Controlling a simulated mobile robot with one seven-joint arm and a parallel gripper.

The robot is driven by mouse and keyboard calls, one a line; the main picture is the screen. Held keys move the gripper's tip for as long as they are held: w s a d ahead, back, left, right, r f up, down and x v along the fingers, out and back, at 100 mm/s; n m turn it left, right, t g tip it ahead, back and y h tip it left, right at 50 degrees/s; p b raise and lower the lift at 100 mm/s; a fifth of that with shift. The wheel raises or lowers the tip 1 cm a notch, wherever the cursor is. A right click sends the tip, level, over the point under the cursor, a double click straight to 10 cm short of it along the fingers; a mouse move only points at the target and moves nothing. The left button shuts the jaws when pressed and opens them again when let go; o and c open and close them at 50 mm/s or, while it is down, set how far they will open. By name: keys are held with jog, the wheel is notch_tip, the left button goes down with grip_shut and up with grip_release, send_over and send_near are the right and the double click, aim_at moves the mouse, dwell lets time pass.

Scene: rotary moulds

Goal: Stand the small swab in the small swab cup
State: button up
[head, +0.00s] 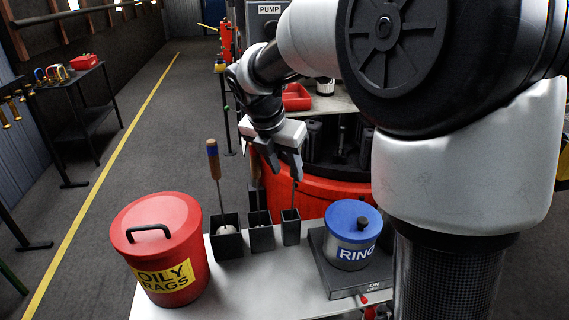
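Three dark square cups stand in a row at the back of the white table. The rightmost, narrowest one, which looks like the small swab cup (291,227), has a thin upright stem (293,196), probably the small swab's, reaching down into its mouth. My gripper (287,174) is just above this stem, fingers pointing down. The stem's upper end is hidden at the fingers, so I cannot tell whether they grip it. The left cup (226,242) holds a swab (214,165) with a wooden handle and blue top. The middle cup (261,236) also holds a swab, partly hidden.
A red oily-rags bin (163,246) stands at the left of the white table (240,292). A blue-lidded ring tin (352,236) sits on a dark switch box at right. A red rotary drum (325,193) stands behind the cups. The table front is clear.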

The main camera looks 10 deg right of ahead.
jog(key=p+v, duration=0.2)
jog(key=v, duration=1.5)
jog(key=shift+r, duration=0.25)
jog(key=shift+s+p, duration=0.1)
jog(key=shift+p, duration=0.2)
